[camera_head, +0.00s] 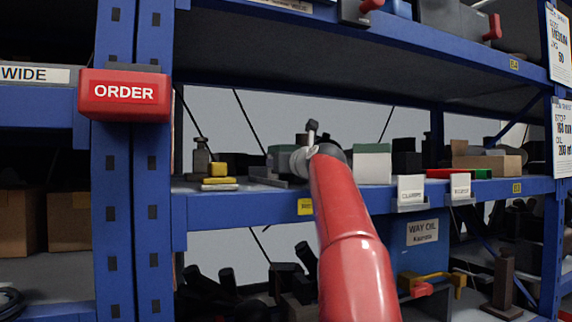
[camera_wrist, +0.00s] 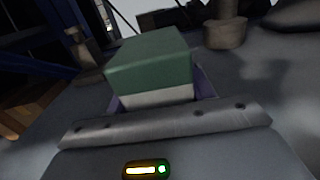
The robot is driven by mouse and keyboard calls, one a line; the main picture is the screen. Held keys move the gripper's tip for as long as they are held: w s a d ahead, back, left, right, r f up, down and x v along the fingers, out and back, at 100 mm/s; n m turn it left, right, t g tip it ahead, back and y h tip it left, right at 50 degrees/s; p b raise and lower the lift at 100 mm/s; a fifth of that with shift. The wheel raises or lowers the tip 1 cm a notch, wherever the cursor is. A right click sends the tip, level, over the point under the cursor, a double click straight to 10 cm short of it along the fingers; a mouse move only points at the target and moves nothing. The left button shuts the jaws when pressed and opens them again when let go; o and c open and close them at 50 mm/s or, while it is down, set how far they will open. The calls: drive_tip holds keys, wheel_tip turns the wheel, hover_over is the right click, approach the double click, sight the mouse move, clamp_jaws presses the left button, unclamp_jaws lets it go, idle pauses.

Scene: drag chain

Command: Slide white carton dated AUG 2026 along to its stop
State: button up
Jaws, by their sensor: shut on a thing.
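A white carton with a green top (camera_wrist: 150,65) stands just in front of my gripper (camera_wrist: 158,98) in the wrist view. My gripper is shut on it, with dark purplish pads at its two sides. In the head view my red arm reaches to the middle shelf, and my gripper (camera_head: 298,160) is mostly hidden behind its own wrist. A greenish block (camera_head: 279,156) shows just left of the wrist. Another white carton with a green top (camera_head: 372,163) stands right of it. No date is readable on any carton.
Grey and yellow blocks (camera_head: 219,184) lie left on the shelf (camera_head: 250,197). Black boxes (camera_head: 406,160) and a brown box (camera_head: 490,163) stand to the right. A blue upright with a red ORDER sign (camera_head: 124,94) is at the left. A round grey piece (camera_wrist: 225,33) stands beyond the carton.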

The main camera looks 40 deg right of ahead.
drive_tip(key=shift+x, duration=1.15)
drive_tip(key=shift+w, duration=0.15)
